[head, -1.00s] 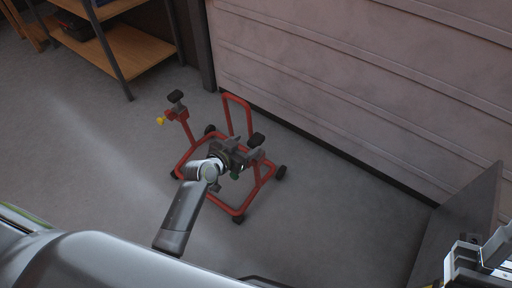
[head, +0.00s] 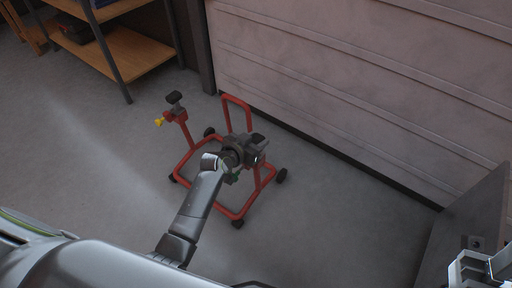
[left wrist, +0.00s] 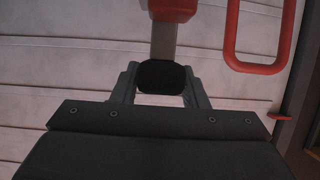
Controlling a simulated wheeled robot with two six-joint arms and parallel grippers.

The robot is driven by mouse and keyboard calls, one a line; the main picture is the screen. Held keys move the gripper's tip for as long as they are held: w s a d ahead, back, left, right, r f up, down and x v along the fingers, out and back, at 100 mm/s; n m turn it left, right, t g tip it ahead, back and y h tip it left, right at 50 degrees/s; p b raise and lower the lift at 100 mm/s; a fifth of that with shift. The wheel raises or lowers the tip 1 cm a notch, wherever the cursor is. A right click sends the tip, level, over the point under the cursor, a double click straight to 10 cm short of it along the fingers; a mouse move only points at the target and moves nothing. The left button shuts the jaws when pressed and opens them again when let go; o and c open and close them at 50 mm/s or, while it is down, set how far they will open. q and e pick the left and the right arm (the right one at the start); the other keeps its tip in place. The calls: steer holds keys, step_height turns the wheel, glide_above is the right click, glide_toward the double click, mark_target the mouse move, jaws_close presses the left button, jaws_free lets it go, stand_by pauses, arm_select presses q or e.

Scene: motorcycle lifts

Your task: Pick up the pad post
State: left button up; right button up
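In the head view, a red tubular stand (head: 234,211) on small black wheels stands on the floor. Its left upright carries a black pad (head: 175,97). My left gripper (head: 256,152) is at the top of its right upright and hides much of that post. In the left wrist view, the pad post shows a black pad (left wrist: 162,76) below a grey stem and red tube. The left gripper's fingers (left wrist: 162,90) are apart, one on each side of the pad; I cannot tell whether they touch it. My right gripper (head: 486,268) is partly visible at the lower right edge; its fingers are unclear.
A yellow knob (head: 159,122) sits on the stand's left upright. A pale panelled wall (head: 350,90) rises behind the stand. Wooden shelving (head: 135,55) stands at the upper left. A dark panel (head: 465,220) is at the right. The floor left of the stand is clear.

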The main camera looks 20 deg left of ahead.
arm_select(q)
steer(key=c, duration=0.6)
steer(key=shift+r, duration=0.1)
